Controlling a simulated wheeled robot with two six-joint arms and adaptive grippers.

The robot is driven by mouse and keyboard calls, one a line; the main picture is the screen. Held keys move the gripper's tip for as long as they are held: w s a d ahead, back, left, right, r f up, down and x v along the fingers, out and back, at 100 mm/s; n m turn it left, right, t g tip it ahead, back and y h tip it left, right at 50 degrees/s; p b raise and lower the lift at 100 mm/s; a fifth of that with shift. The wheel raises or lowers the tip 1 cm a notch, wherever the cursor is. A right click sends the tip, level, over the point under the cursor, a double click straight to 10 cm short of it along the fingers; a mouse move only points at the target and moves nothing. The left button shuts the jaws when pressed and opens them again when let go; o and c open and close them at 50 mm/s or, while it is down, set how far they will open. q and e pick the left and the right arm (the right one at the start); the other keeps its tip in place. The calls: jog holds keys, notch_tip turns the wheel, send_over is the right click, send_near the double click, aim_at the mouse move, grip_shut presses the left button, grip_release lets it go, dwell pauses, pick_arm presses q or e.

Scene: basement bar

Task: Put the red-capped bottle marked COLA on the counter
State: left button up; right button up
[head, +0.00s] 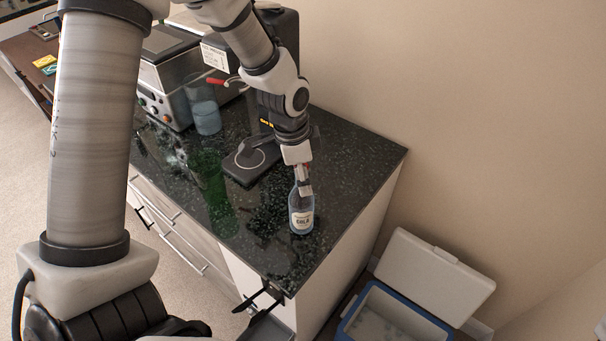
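The bottle marked COLA (301,218) has bluish glass and a pale label. It is upright over the dark speckled counter (345,190), near its right front part. Its base looks to be at the counter top, but I cannot tell whether it touches. My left gripper (304,182) points down from above and is shut on the bottle's neck. The fingers hide most of the cap; only a little red shows there. My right gripper is not in view.
A black stand with a round plate (250,158), a clear jug (205,115) and a steel machine (168,85) occupy the counter's back left. An open blue and white cooler (385,318) stands beyond the right end. The counter right of the bottle is clear.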

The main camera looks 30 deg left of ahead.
pick_arm(q)
jog(key=shift+r, duration=0.15)
jog(key=r, duration=0.4)
jog(key=a+r+b, duration=0.1)
jog(key=r, duration=0.3)
jog(key=s+r, duration=0.1)
jog(key=r, duration=0.2)
jog(key=shift+a+r, duration=0.25)
jog(key=shift+r, duration=0.15)
dwell(0.6)
